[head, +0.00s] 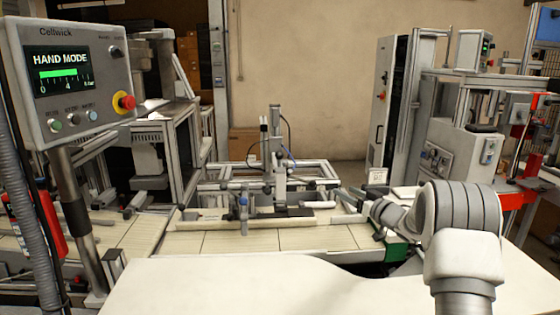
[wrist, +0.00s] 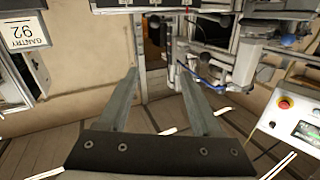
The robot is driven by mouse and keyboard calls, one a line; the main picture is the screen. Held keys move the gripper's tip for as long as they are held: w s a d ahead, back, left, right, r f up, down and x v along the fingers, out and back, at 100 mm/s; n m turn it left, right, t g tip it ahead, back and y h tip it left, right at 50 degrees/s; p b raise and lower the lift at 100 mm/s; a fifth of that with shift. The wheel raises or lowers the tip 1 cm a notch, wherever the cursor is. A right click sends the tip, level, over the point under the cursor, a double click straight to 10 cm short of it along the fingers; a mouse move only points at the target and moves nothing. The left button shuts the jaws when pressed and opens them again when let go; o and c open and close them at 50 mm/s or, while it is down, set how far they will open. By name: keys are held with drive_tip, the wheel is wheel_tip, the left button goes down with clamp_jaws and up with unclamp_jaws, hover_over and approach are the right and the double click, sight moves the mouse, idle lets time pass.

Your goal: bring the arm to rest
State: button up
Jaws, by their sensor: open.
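My arm (head: 462,215) reaches in from the lower right of the head view, bent, with its wrist end pointing left and away over the front of the workbench. My gripper (wrist: 158,73) shows in the wrist view with its two grey fingers wide apart and nothing between them. In the head view the fingers are hard to make out against the grey frames behind them.
A control panel (head: 75,82) reading HAND MODE stands on a post at the left. A bench fixture with metal rails (head: 265,178) is in the middle, with tiled surface (head: 280,240) before it. A pale surface (head: 230,285) in front is bare. Grey machine cabinets (head: 460,140) stand right.

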drive_tip(key=s+d+r+m+h, duration=0.1)
drive_tip(key=s+r+h, duration=0.15)
drive_tip(key=r, duration=0.35)
drive_tip(key=s+d+r+m+h, duration=0.1)
drive_tip(key=s+r+h, duration=0.15)
drive_tip(key=r, duration=0.25)
drive_tip(key=s+r+m+g+h+p, duration=0.1)
drive_tip(key=s+r+m+h+p, duration=0.15)
drive_tip(key=s+r+h, duration=0.45)
drive_tip(key=s+a+f+g+y, duration=0.1)
drive_tip(key=s+a+f+g, duration=0.2)
drive_tip(key=s, duration=1)
drive_tip(key=s+a+f+g+y, duration=0.1)
drive_tip(key=s+a+f+g, duration=0.2)
drive_tip(key=s, duration=1)
drive_tip(key=s+a+f+g+y, duration=0.1)
drive_tip(key=s+a+f+g, duration=0.2)
drive_tip(key=s, duration=1)
drive_tip(key=shift+f+y+p, duration=0.4)
drive_tip(key=shift+f+p, duration=0.05)
drive_tip(key=shift+f, duration=0.05)
